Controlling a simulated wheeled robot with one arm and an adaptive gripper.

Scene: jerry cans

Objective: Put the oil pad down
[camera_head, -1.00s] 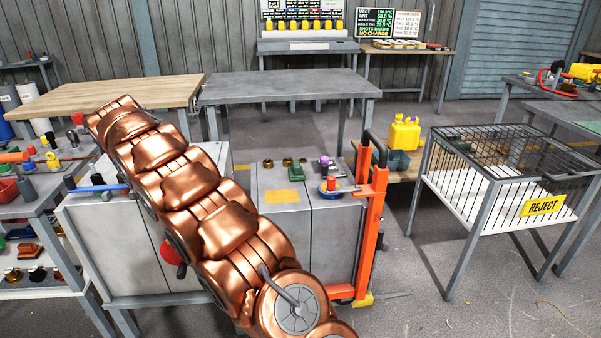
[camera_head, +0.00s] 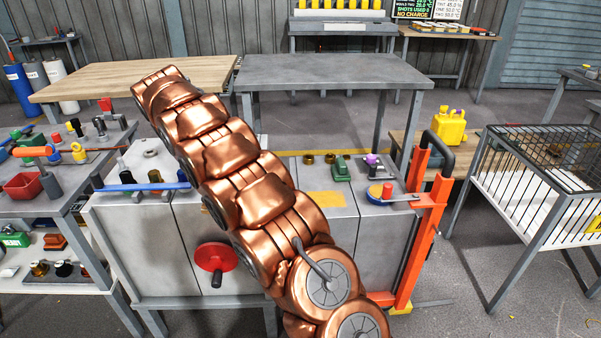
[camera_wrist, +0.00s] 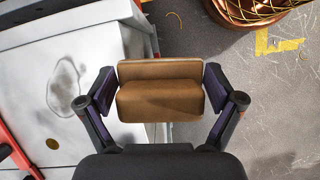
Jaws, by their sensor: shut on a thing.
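The oil pad (camera_wrist: 160,96) is a brown block with a pale back edge, seen in the middle of the wrist view. My gripper (camera_wrist: 162,92) is shut on it, with one dark finger against each end. The pad is over the right edge of a pale grey top, with the floor to the right. In the head view the pad and my gripper are hidden; only my copper arm shows, reaching up and left across the grey cabinet.
A stain (camera_wrist: 66,86) marks the pale top in the wrist view. The grey cabinet (camera_head: 137,255) carries a blue bar (camera_head: 146,187), a red handwheel (camera_head: 216,257) and small parts. An orange lift frame (camera_head: 424,235) stands at its right. The grey table (camera_head: 330,72) behind is bare.

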